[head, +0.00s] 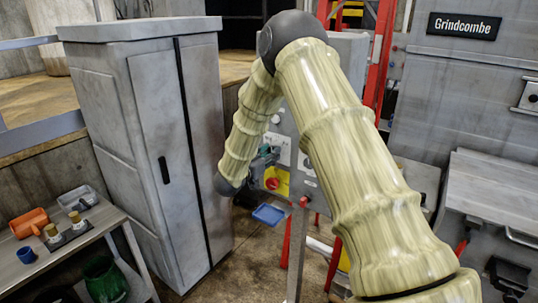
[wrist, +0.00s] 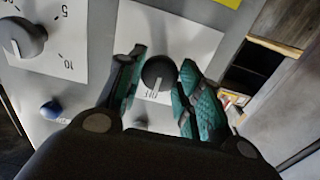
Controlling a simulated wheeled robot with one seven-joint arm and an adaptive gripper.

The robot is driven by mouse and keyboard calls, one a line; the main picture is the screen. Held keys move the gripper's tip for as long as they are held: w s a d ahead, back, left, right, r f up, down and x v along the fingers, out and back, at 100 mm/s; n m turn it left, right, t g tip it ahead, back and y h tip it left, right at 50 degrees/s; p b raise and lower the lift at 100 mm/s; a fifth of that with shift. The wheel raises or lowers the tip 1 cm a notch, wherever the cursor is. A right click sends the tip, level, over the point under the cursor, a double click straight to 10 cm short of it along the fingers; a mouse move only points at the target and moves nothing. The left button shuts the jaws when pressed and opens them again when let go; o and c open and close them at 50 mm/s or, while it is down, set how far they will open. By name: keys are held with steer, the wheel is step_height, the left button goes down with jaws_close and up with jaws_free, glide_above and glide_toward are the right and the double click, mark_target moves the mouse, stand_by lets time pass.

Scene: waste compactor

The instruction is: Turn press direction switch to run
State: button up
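The press direction switch (wrist: 158,70) is a round dark knob with a light pointer on a white plate in the wrist view. Lettering that looks like an upside-down OFF shows by the pointer. My gripper (wrist: 160,82) is open, with one teal-padded finger on each side of the knob. A narrow gap shows at the left finger; I cannot tell whether the right finger touches. In the head view my gripper (head: 263,163) is at the grey control panel (head: 283,122), mostly behind my arm, and the switch is hidden there.
A larger dial knob (wrist: 24,38) marked 5 and 10 and a blue button (wrist: 52,109) are left of the fingers. A red button (head: 272,183) on yellow sits by my gripper. A grey cabinet (head: 150,150) stands left. A blue tray (head: 268,214) is below the panel.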

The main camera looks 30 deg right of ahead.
steer(key=shift+c, duration=0.9)
steer(key=shift+f+b, duration=0.2)
steer(key=shift+b, duration=0.3)
steer(key=m+b, duration=0.9)
steer(key=b, duration=0.8)
steer(key=shift+m, duration=0.3)
steer(key=shift+m+b, duration=0.3)
steer(key=shift+b, duration=0.05)
steer(key=o, duration=1)
steer(key=shift+s+r, duration=0.1)
steer(key=shift+o, duration=0.2)
